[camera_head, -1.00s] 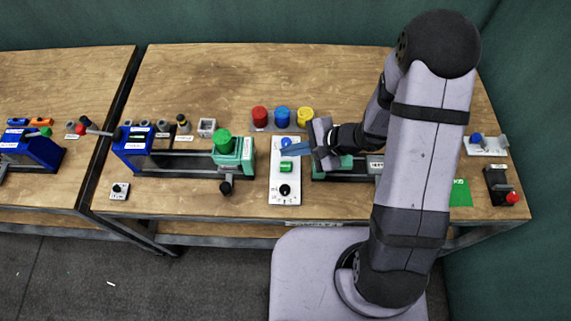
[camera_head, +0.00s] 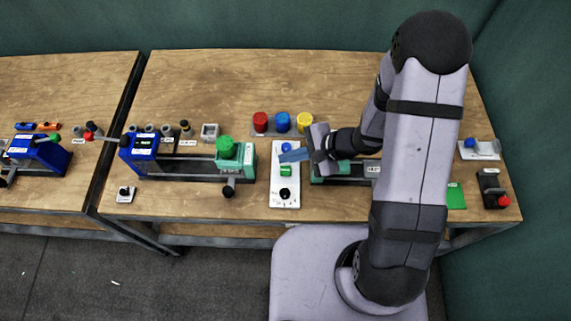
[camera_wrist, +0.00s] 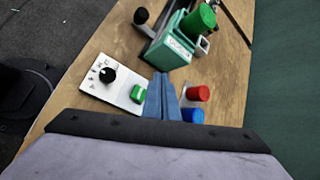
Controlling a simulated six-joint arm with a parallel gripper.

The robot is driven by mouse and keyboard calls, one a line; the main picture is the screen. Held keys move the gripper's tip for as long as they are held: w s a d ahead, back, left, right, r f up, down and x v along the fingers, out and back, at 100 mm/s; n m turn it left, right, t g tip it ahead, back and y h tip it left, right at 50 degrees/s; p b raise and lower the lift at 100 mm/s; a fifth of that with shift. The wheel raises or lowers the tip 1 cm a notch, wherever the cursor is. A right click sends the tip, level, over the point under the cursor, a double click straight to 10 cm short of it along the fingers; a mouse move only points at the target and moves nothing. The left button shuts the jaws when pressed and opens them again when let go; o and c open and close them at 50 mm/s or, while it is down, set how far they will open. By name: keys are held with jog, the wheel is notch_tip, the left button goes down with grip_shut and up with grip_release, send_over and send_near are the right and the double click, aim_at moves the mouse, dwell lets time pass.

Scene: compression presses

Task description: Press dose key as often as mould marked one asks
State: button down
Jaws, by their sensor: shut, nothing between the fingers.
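A white panel (camera_head: 293,200) carries a blue button (camera_head: 286,147) at its far end, a green key (camera_head: 286,171) in the middle and a black knob (camera_head: 284,193) at its near end. I cannot read which one is the dose key. My gripper (camera_head: 281,158) is shut and empty, its blue fingers over the panel between blue button and green key. In the wrist view, my fingertips (camera_wrist: 160,78) are beside the green key (camera_wrist: 138,95); the blue button is hidden there. Whether they touch the panel I cannot tell. Several small grey moulds (camera_head: 166,130) stand at the left; their marks are unreadable.
A press with a blue box (camera_head: 140,152) and a green-topped teal block (camera_head: 227,155) stands left of the panel. Red (camera_head: 260,119), blue (camera_head: 283,122) and yellow (camera_head: 305,121) cylinders stand behind it. My arm partly hides another press on the right. The table's back is clear.

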aim_at(289, 172)
jog(key=m+p, duration=0.1)
jog(key=m, duration=0.5)
jog(key=w+r+m+t+p, duration=0.1)
jog(key=m, duration=0.5)
jog(key=m+p, duration=0.1)
jog(key=m, duration=0.6)
jog(key=shift+w+d+r, duration=0.15)
jog(key=shift+d+r, duration=0.05)
jog(key=shift+r, duration=0.05)
jog(key=shift+f, duration=0.1)
notch_tip(289, 172, down, 9)
jog(key=b, duration=0.7)
jog(key=shift+r, duration=0.2)
jog(key=shift+f, duration=0.1)
dwell(1.2)
